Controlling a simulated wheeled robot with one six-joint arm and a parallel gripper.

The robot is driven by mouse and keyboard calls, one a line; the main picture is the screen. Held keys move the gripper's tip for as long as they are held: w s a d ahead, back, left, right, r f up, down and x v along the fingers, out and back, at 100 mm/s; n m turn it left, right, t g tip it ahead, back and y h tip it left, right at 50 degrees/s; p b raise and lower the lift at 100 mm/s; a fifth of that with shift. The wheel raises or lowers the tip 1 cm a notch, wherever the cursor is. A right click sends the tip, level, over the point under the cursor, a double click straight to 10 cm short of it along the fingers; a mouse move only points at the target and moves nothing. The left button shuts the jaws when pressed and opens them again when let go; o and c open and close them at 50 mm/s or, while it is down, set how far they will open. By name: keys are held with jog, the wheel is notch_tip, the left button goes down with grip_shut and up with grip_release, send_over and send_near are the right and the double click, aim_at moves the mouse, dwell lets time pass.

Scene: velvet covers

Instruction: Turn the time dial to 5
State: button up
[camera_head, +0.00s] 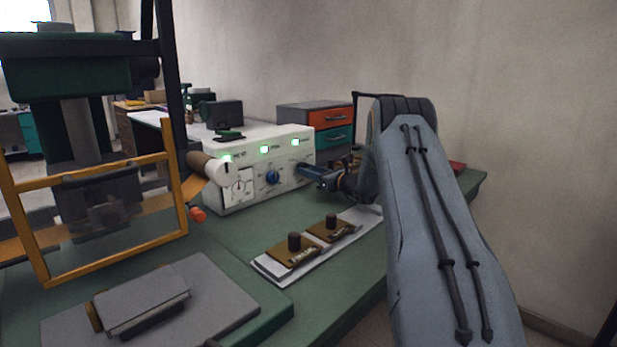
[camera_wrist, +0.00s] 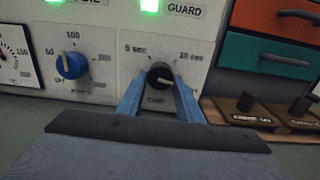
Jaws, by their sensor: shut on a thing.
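The white control box (camera_head: 226,190) stands on the green bench. Its time dial (camera_wrist: 160,77) is a dark knob with a pale pointer line, below the GUARD label and between the "5 sec" and "10 sec" marks. The pointer slants toward the lower right in the wrist view. My gripper (camera_wrist: 161,82) has its two blue fingers closed on either side of the dial. In the head view my gripper (camera_head: 308,171) reaches the box's right end from the right, and the dial is hidden there.
A blue dial (camera_wrist: 71,66) sits left of the time dial and also shows in the head view (camera_head: 272,177). A gauge (camera_head: 239,187) is further left. Orange and teal drawers (camera_head: 333,118) stand behind. Wooden blocks with dark knobs (camera_head: 293,250) lie in front. An orange frame (camera_head: 111,273) stands at left.

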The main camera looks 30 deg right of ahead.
jog(key=n+b, duration=0.6)
jog(key=shift+w+d+f+n+b, duration=0.1)
jog(key=shift+f+n+b, duration=0.1)
jog(key=shift+n+b, duration=0.15)
jog(key=n+b, duration=0.6)
jog(key=b, duration=0.2)
jog(key=shift+b, duration=0.35)
jog(key=n+b, duration=0.6)
jog(key=b, duration=0.5)
jog(key=shift+n, duration=0.25)
jog(key=n+b, duration=0.3)
jog(key=b, duration=0.4)
jog(key=shift+r+n, duration=0.1)
jog(key=shift+n, duration=0.2)
jog(key=n+b, duration=0.2)
jog(key=b, duration=0.2)
jog(key=shift+r, duration=0.25)
